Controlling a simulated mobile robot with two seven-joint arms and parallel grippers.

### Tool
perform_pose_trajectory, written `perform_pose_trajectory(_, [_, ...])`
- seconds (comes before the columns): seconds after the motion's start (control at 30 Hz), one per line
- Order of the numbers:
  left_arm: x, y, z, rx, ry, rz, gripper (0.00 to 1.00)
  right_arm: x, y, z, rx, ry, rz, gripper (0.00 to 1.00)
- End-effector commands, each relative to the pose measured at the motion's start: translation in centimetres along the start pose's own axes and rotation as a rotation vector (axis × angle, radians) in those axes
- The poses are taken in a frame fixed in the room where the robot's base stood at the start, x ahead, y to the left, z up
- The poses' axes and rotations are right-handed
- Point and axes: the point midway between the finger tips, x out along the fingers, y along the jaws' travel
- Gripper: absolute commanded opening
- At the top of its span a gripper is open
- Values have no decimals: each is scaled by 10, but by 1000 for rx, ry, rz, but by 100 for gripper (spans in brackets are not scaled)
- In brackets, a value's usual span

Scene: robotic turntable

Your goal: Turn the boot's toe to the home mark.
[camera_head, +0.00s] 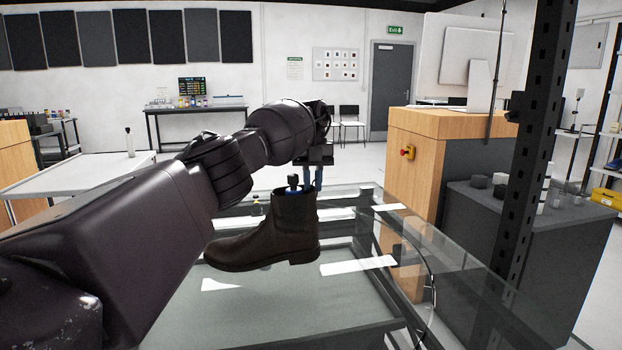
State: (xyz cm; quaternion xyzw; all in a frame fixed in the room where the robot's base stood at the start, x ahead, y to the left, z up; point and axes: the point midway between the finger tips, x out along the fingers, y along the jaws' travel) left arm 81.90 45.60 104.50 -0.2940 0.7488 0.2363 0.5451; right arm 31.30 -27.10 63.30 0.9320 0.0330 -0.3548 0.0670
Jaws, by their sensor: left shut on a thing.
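The dark brown boot (262,238) stands upright over the glass-topped table, with its toe to the left and its heel to the right. A black piece with a blue part (293,184) shows in the boot's opening. My left gripper (308,182) comes down at the top of the boot's shaft and is shut on the boot. Its fingertips are partly hidden by the shaft, so the exact contact is not clear. I cannot make out a home mark or a turntable plate under the boot. My right gripper is not in view.
The glass table (300,325) has white strips around the boot. A dark upright post (530,150) rises at the right, near a wooden cabinet (450,125) with a red button. A pale table (75,180) stands at the left.

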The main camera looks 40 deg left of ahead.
Motion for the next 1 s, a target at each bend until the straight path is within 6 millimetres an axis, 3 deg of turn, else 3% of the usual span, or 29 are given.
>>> perform_pose_trajectory(0.07, [-7,2,-7,28,-7,4,0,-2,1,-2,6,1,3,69])
perform_pose_trajectory(1.0, [8,12,-45,346,-18,102,0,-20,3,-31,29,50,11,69])
